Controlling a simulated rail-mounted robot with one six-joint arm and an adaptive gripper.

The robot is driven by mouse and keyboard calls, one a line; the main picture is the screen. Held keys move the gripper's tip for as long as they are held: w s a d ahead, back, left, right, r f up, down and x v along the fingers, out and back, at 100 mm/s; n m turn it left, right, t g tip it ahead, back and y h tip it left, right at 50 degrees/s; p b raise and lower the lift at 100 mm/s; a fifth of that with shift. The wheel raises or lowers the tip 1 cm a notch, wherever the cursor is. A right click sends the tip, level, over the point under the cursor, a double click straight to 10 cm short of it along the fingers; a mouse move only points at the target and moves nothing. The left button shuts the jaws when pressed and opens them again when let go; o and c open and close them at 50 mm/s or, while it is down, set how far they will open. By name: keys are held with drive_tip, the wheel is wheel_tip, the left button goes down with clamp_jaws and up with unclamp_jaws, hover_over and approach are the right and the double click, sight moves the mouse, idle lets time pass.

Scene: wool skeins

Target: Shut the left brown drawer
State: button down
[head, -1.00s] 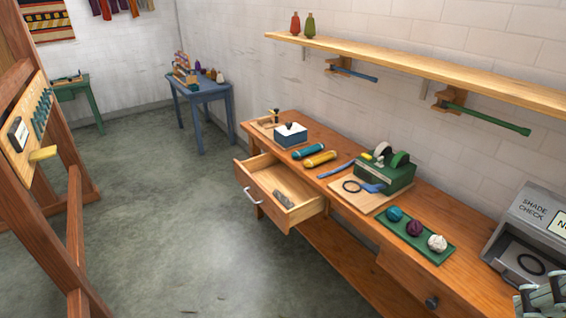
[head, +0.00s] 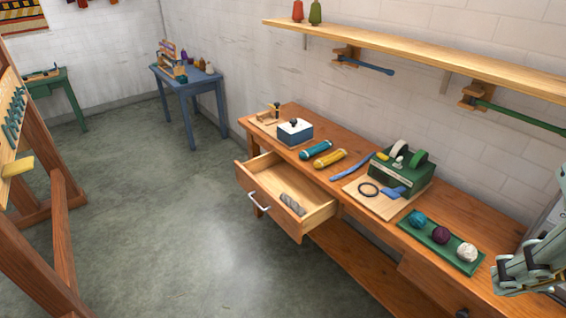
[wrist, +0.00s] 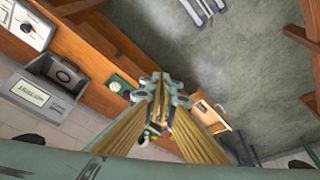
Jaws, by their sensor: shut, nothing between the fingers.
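The left brown drawer (head: 274,212) is pulled out from the left part of the wooden bench in the head view. Its front has a pale metal handle (head: 259,202), and a grey twisted skein (head: 292,204) lies inside. The open drawer also shows in the wrist view (wrist: 208,112), beyond my gripper. My gripper (head: 528,272) is at the right edge of the head view, above the bench's right part and well apart from the drawer. In the wrist view my gripper (wrist: 160,88) has its fingers together with nothing between them.
On the bench top are a blue box (head: 295,132), teal and yellow rolls, a green tape dispenser (head: 402,175) and a green tray (head: 440,247) with three wool balls. A wooden shelf (head: 420,56) hangs above. Grey floor (head: 150,220) in front of the drawer is clear.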

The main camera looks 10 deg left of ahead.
drive_tip(key=shift+w+a, duration=0.1)
drive_tip(key=shift+w, duration=0.05)
idle(0.4)
drive_tip(key=w+a+r+n+g+p, duration=0.1)
drive_tip(key=w+a+r+n, duration=0.15)
drive_tip(key=w, duration=0.75)
drive_tip(key=w+a+r+n+p, duration=0.1)
drive_tip(key=w+a+n, duration=0.3)
drive_tip(key=w, duration=0.6)
drive_tip(key=w+a+f+n+p, duration=0.1)
drive_tip(key=w+a+f+n, duration=0.2)
drive_tip(key=w+a, duration=0.5)
drive_tip(key=w+a+f+n+p, duration=0.1)
drive_tip(key=w+a+f+n, duration=0.4)
drive_tip(key=w, duration=0.5)
drive_tip(key=w+a+f+n+g+h+p, duration=0.1)
drive_tip(key=w+a+f+n, duration=0.2)
drive_tip(key=w+a+f, duration=0.35)
drive_tip(key=w+a+f+n+p, duration=0.1)
drive_tip(key=w+a+f+n, duration=0.15)
drive_tip(key=a+f, duration=0.75)
drive_tip(key=w+a+f+n+h+p, duration=0.1)
drive_tip(key=a+f+n, duration=0.5)
drive_tip(key=a+f, duration=1.3)
drive_tip(key=shift+w, duration=0.15)
